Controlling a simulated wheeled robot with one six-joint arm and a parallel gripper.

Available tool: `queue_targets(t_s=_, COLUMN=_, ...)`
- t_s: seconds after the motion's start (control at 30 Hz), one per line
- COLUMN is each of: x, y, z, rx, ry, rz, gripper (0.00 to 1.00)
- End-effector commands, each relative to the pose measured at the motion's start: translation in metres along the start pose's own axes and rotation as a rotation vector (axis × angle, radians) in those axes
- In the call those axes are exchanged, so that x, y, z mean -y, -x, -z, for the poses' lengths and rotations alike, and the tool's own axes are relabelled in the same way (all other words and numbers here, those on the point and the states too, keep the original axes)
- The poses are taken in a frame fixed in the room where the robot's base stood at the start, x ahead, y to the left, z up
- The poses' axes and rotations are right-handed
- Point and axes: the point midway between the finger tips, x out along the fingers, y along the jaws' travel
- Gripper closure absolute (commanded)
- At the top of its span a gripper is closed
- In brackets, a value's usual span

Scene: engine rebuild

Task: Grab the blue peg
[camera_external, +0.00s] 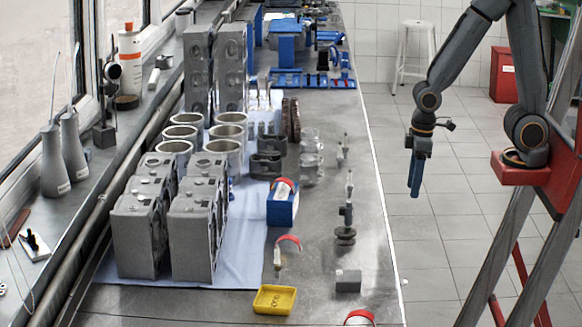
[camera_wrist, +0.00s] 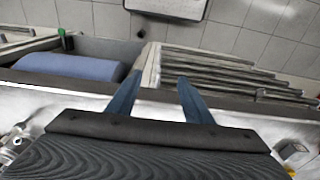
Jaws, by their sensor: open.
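I cannot pick out a blue peg with certainty in either view. Blue fixtures (camera_external: 315,79) with small upright parts stand toward the far end of the bench, too small to tell apart. My gripper (camera_external: 415,192) hangs over the floor to the right of the bench, fingers pointing down, apart from everything. In the wrist view its two blue fingers (camera_wrist: 157,88) are spread with nothing held between them. A thick blue roll (camera_wrist: 68,68) lies in a grey tray left of the fingers there.
The metal bench (camera_external: 350,235) carries grey engine blocks (camera_external: 140,235), metal cylinder sleeves (camera_external: 222,147), a blue box (camera_external: 282,208), a yellow tray (camera_external: 273,299) and a small grey block (camera_external: 348,281). In the wrist view, long grey bars (camera_wrist: 215,70) lie beyond the fingers. The tiled floor around my gripper is clear.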

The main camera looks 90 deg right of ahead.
Motion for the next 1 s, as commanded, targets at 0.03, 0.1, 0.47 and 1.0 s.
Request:
queue_targets(t_s=0.03, x=0.0, y=0.0, z=0.0, rx=0.0, ry=0.0, rz=0.0, gripper=0.54)
queue_targets(t_s=0.1, x=0.0, y=0.0, z=0.0, rx=0.0, ry=0.0, rz=0.0, gripper=0.54)
queue_targets(t_s=0.47, x=0.0, y=0.008, z=0.002, rx=-0.004, ry=0.0, rz=0.0, gripper=0.53)
queue_targets(t_s=1.0, x=0.0, y=0.102, z=0.01, rx=-0.005, ry=0.0, rz=0.0, gripper=0.53)
